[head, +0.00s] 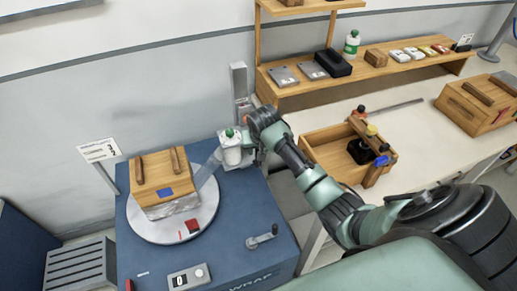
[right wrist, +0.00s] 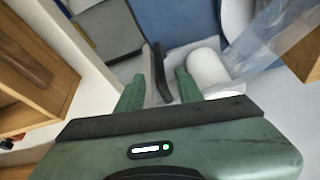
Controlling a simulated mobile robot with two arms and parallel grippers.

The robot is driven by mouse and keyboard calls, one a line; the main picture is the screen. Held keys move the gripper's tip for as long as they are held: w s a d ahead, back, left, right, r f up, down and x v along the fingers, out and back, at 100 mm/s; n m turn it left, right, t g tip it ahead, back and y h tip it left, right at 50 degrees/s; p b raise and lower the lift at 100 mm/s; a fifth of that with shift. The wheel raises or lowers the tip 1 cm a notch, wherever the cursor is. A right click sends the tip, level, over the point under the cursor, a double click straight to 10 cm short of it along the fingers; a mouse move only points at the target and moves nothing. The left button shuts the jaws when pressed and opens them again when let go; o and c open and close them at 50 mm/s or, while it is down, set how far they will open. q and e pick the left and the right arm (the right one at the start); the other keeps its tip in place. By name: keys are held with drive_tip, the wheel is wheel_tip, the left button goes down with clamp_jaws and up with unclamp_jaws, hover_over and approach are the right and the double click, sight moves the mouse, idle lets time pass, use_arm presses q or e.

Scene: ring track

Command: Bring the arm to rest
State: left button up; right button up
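My right arm reaches in from the right in the head view, and its gripper (right wrist: 162,84) is beside the film roll of the blue wrapping machine (head: 262,212). In the right wrist view its two green fingers are apart. A grey bar and a black handle (right wrist: 161,76) show between them; I cannot tell whether the fingers touch these. The white film roll (right wrist: 208,68) is just right of the fingers. It also shows in the head view (head: 231,154). My left gripper is not in view.
A wooden crate (head: 165,170) with film around its lower part stands on the round turntable (head: 203,219). Clear film stretches from the roll toward it. A wooden tool box (head: 331,145) and another crate (head: 478,108) are on the bench (head: 415,135). A shelf (head: 285,91) stands behind.

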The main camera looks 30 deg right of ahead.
drive_tip(key=shift+s+r, duration=0.25)
drive_tip(key=shift+r, duration=0.3)
